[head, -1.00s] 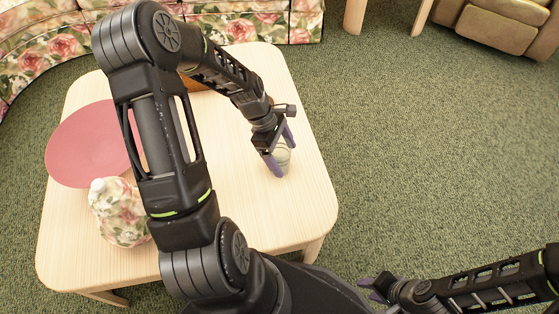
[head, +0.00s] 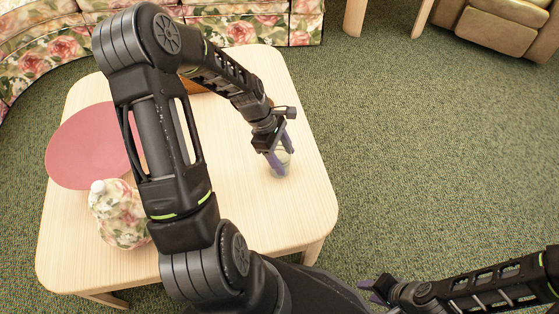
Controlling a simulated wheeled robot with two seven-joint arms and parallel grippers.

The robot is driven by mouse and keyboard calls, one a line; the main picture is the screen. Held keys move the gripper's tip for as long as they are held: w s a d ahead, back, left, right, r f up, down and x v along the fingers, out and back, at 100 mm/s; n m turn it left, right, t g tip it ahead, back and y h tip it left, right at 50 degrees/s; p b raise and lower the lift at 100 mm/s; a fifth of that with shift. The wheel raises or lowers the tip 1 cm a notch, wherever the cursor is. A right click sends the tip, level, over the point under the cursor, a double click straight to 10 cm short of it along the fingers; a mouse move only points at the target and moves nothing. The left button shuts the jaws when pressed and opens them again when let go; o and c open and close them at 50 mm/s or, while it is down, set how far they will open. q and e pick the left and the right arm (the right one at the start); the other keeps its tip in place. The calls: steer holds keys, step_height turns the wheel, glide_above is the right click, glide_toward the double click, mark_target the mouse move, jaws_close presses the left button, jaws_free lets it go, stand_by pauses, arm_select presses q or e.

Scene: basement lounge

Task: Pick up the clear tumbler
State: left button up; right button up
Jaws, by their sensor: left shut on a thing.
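The clear tumbler (head: 281,169) is a small see-through cup near the right side of the light wooden table (head: 265,215). My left gripper (head: 280,162) comes down over it from above, with its purple fingers on either side of it, shut on the tumbler. The fingers hide part of it. I cannot tell whether its base touches the table. My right gripper (head: 372,290) is low at the bottom, away from the table, and its fingers are too small to judge.
A pink round plate (head: 85,150) and a floral jar with a white top (head: 118,215) stand on the left of the table. A brown object sits behind my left arm. A floral sofa (head: 45,40) lies behind. Green carpet is clear at right.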

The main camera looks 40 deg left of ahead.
arm_select(q)
steer(key=c, duration=0.9)
steer(key=shift+r, duration=0.1)
step_height(320, 180, up, 10)
steer(key=p, duration=0.3)
stand_by(0.3)
